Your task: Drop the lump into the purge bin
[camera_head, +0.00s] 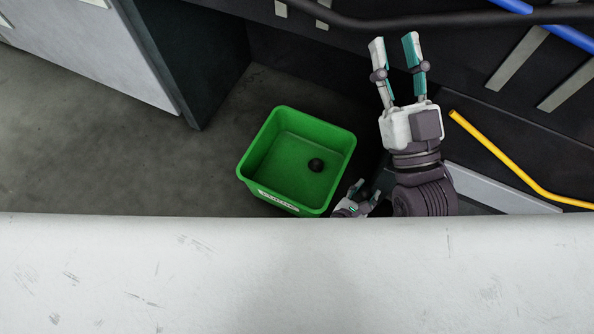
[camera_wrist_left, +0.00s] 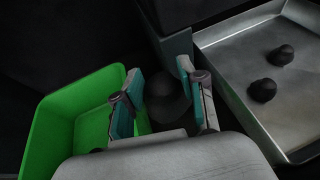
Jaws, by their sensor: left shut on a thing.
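My left gripper (camera_head: 364,190) is just right of the bin, partly hidden by a pale surface in front. In the left wrist view the left gripper (camera_wrist_left: 160,88) is shut on a dark lump (camera_wrist_left: 169,102) between its teal fingers. The bin (camera_wrist_left: 75,108) shows to the left of the fingers there. The held lump is not clear in the head view. My right gripper (camera_head: 395,42) is open and empty, above the left one in the picture.
A metal tray (camera_wrist_left: 225,80) with two dark lumps (camera_wrist_left: 274,72) lies at the right in the left wrist view. A yellow tube (camera_head: 500,155) and dark bars (camera_head: 440,20) are near the right arm. Grey floor left of the bin is clear.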

